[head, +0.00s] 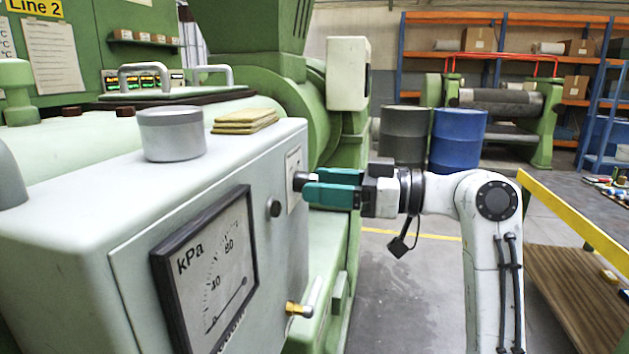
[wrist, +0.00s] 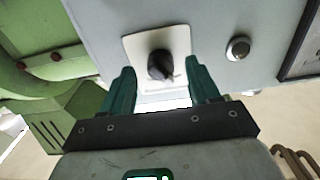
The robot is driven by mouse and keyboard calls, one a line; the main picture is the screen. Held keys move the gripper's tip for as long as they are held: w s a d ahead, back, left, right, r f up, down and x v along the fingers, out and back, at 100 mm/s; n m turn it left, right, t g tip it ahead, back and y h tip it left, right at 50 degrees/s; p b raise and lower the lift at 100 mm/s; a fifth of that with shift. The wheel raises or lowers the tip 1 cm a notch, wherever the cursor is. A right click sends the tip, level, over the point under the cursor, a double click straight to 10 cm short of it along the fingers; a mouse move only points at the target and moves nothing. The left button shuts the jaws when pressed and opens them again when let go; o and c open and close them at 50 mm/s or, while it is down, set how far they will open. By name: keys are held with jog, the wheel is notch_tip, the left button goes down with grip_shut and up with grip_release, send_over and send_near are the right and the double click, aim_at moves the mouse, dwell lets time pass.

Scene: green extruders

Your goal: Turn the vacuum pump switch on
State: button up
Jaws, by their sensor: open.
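The vacuum pump switch is a black rotary knob (wrist: 160,65) on a pale plate on the grey cabinet's front panel. In the head view the knob (head: 299,181) shows only in part, at the tips of my gripper. My gripper (head: 312,185) has green fingers and reaches in from the right. In the wrist view its two fingers (wrist: 160,82) are open, one on each side of the knob, with visible gaps. I cannot tell whether either finger touches it. The kPa gauge (head: 212,275) on the same panel has its needle low on the scale.
A round black button (head: 274,208) sits left of the switch plate. A brass valve (head: 298,309) sticks out below. A grey tin (head: 171,134) and tan pads (head: 244,121) lie on the cabinet top.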

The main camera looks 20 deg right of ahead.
jog(key=shift+x, duration=1.05)
jog(key=c, duration=1)
jog(key=shift+c, duration=0.2)
